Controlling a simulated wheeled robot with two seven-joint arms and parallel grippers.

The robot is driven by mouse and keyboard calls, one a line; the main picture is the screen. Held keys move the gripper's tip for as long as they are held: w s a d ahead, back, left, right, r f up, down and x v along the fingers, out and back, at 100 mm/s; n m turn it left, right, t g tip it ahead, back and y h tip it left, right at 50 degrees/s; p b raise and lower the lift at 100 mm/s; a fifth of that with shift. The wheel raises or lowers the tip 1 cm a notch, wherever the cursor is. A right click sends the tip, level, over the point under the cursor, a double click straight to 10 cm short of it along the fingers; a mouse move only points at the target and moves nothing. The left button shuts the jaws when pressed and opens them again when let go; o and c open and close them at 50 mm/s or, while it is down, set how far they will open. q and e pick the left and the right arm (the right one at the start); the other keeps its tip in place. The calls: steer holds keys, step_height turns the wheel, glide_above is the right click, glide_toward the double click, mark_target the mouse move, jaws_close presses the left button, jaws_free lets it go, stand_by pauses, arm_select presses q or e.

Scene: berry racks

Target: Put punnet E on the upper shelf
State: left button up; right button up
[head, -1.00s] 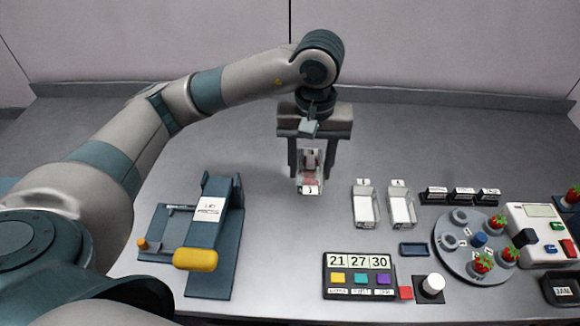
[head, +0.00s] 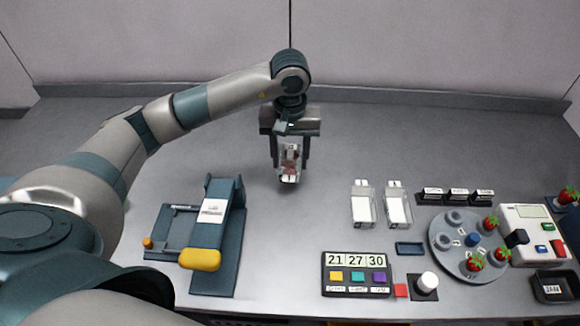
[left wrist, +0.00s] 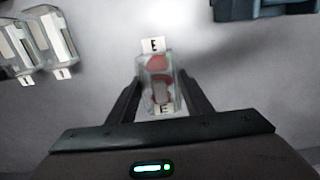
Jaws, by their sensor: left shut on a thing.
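Punnet E (head: 290,163) is a small clear box with red contents and white tags. In the left wrist view (left wrist: 158,80) its tags read "E". My left gripper (head: 291,165) is shut on it, one finger on each side, and it appears held above the grey table, though the height is hard to judge. The fingers also show in the left wrist view (left wrist: 159,100). My right gripper is not in view. I cannot make out an upper shelf in these views.
Two clear punnets (head: 363,207) (head: 398,207) stand right of the held one. A blue device with a yellow handle (head: 201,259) is at front left. A button panel (head: 356,275), a round plate with strawberries (head: 447,260) and a white machine (head: 525,222) stand to the right. The back table is clear.

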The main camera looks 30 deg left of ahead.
arm_select(q)
step_height(320, 180, down, 2)
steer(key=shift+f+p, duration=0.25)
steer(key=shift+p, duration=0.5)
steer(key=shift+f, duration=0.7)
steer(key=shift+f, duration=0.15)
steer(key=o, duration=1.1)
steer(key=shift+r, duration=0.2)
steer(key=shift+r, duration=0.1)
